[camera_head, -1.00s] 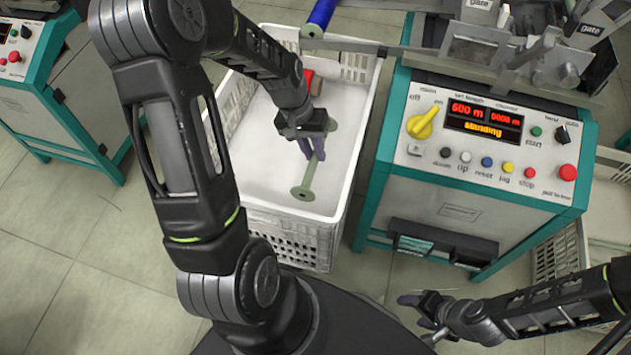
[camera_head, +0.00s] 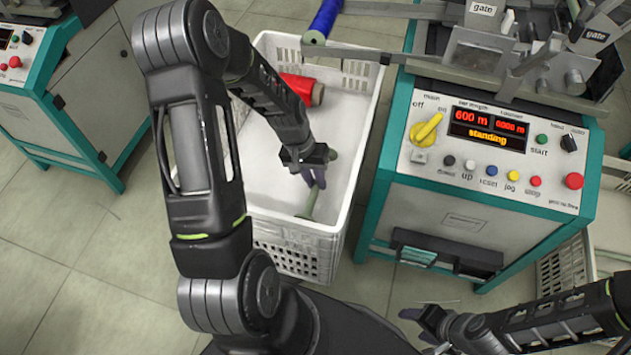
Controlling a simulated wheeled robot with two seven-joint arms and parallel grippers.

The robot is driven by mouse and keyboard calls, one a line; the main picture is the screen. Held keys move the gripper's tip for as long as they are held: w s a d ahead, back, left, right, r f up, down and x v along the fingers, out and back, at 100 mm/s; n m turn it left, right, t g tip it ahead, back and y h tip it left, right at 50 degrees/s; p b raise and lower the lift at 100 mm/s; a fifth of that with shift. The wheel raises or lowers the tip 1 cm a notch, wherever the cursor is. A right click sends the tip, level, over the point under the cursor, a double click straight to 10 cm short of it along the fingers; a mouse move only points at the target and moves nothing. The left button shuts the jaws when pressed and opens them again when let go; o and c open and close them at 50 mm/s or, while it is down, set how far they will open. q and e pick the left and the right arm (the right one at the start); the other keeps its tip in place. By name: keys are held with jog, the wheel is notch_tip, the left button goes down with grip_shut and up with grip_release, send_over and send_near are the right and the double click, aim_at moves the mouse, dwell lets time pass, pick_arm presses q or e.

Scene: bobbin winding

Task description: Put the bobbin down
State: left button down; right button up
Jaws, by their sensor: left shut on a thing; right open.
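A bare green bobbin (camera_head: 310,203) is held in my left gripper (camera_head: 314,178) over the white crate (camera_head: 348,190). Its long axis slants, with the lower end close to the crate's near wall. The gripper's fingers are shut around its middle and hide part of it. I cannot tell whether the bobbin touches the crate floor. My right gripper (camera_head: 417,322) is open and empty at the lower right, in front of the winding machine.
A red bobbin (camera_head: 303,88) lies at the back of the crate, partly behind my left arm. A blue bobbin (camera_head: 325,18) is above the crate's back edge. The winding machine (camera_head: 470,220) stands close to the crate's right side. The crate floor's middle looks clear.

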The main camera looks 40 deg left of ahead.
pick_arm(q)
jog(key=shift+f, duration=0.3)
jog(key=shift+f, duration=0.2)
jog(key=c, duration=1.3)
grip_release()
jog(key=shift+r, duration=0.1)
jog(key=shift+r, duration=0.2)
jog(key=p+v, duration=0.2)
jog(key=v, duration=0.9)
jog(key=shift+a+r, duration=0.1)
jog(key=shift+r, duration=0.3)
